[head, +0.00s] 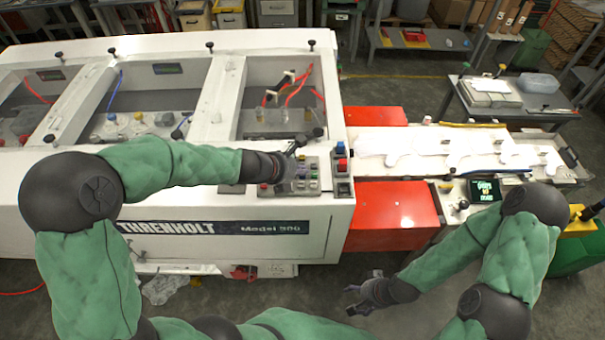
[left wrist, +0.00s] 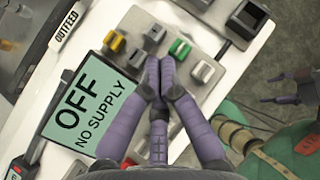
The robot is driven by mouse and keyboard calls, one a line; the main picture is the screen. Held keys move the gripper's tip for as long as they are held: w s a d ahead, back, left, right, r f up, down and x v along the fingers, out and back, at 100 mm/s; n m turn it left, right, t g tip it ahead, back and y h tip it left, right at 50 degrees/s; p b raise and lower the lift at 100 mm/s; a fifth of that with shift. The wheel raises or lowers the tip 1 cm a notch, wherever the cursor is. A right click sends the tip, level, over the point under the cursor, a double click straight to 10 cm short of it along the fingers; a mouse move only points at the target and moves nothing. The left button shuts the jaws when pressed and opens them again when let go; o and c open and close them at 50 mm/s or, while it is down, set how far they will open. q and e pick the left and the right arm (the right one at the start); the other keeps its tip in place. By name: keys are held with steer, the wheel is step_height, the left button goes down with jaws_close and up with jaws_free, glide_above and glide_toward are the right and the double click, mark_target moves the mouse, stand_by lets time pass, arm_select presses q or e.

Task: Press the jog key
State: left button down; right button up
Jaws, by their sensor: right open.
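The control panel (head: 313,186) with its small coloured keys is on the right end of the white machine. My left gripper (head: 290,160) is over this panel. In the left wrist view its fingers (left wrist: 160,65) are together and empty, their tips among the keys. A green key (left wrist: 180,48) is just beyond them, a pale grey key (left wrist: 203,72) to the right, and a yellow key (left wrist: 117,44) to the left. I cannot read which one is the jog key, or tell whether the tips touch one. My right gripper (head: 366,294) is open, low in front of the machine.
A display (left wrist: 92,108) on the panel reads "OFF NO SUPPLY". A red and blue button box (head: 341,160) stands right of the panel. Red covers (head: 390,217) and a conveyor with white glove shapes (head: 450,145) lie further right. Floor is open around my right gripper.

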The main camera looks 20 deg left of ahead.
stand_by(0.4)
arm_select(q)
steer(key=shift+r+p, duration=0.8)
steer(key=shift+p, duration=0.05)
step_height(320, 180, up, 5)
steer(key=p, duration=0.5)
stand_by(0.8)
